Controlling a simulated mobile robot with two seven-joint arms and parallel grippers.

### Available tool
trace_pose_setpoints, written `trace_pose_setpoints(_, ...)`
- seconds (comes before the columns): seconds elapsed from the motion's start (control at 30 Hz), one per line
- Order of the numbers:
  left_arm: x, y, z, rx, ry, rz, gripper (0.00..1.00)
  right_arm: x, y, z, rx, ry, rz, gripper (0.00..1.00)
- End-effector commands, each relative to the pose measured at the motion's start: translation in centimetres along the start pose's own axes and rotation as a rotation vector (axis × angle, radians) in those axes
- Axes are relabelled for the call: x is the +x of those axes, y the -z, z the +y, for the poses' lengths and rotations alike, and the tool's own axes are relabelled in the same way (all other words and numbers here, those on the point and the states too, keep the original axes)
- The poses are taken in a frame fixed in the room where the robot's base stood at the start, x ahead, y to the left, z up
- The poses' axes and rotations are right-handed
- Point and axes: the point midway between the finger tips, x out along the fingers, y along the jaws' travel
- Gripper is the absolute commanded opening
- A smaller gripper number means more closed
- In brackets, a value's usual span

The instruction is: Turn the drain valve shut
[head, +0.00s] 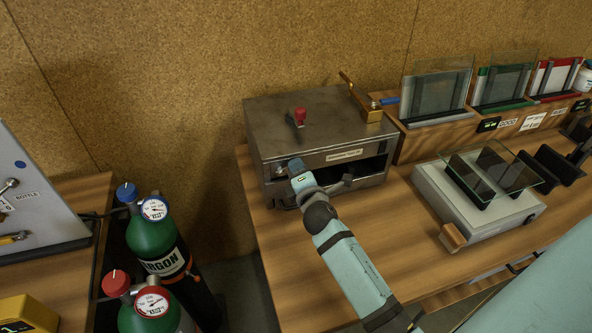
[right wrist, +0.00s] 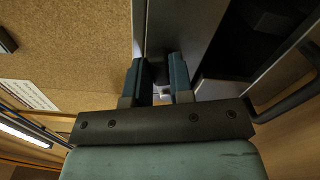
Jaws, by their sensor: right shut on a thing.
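The grey metal box (head: 318,125) stands on the wooden bench, with a dark open slot in its front. A small dark valve knob (head: 279,170) sits at the left of its front face, and I take it for the drain valve. My right gripper (head: 293,166) reaches it from the front and is shut on it, hiding most of it. In the right wrist view, the two blue-grey fingers of the right gripper (right wrist: 157,78) stand on either side of a grey part. The valve's turn angle cannot be made out. My left gripper is not in view.
A grey unit with glass plates (head: 475,205) stands to the right. Green gas bottles (head: 155,240) stand left of the bench. Racked panes (head: 437,92) line the back.

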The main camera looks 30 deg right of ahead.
Motion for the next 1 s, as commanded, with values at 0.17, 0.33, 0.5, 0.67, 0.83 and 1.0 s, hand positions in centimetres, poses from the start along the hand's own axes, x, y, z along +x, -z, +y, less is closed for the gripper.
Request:
trace_pose_setpoints(0.17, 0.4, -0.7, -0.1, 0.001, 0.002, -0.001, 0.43, 0.0, 0.1, -0.8, 0.137, 0.001, 0.000, 0.00)
trace_pose_setpoints(0.33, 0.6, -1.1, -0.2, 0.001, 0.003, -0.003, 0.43, 0.0, 0.2, -1.1, 0.234, 0.002, 0.000, 0.00)
trace_pose_setpoints(0.5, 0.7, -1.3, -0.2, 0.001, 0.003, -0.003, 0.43, 0.0, 0.2, -1.4, 0.295, 0.002, 0.000, 0.00)
trace_pose_setpoints(0.67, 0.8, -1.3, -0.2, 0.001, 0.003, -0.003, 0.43, 0.0, 0.3, -1.4, 0.326, 0.002, 0.001, 0.00)
trace_pose_setpoints(0.83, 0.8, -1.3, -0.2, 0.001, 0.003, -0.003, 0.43, 0.0, 0.3, -1.4, 0.336, 0.002, 0.001, 0.00)
trace_pose_setpoints(1.0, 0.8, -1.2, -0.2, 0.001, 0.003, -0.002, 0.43, 0.0, 0.3, -1.5, 0.336, 0.002, 0.001, 0.00)
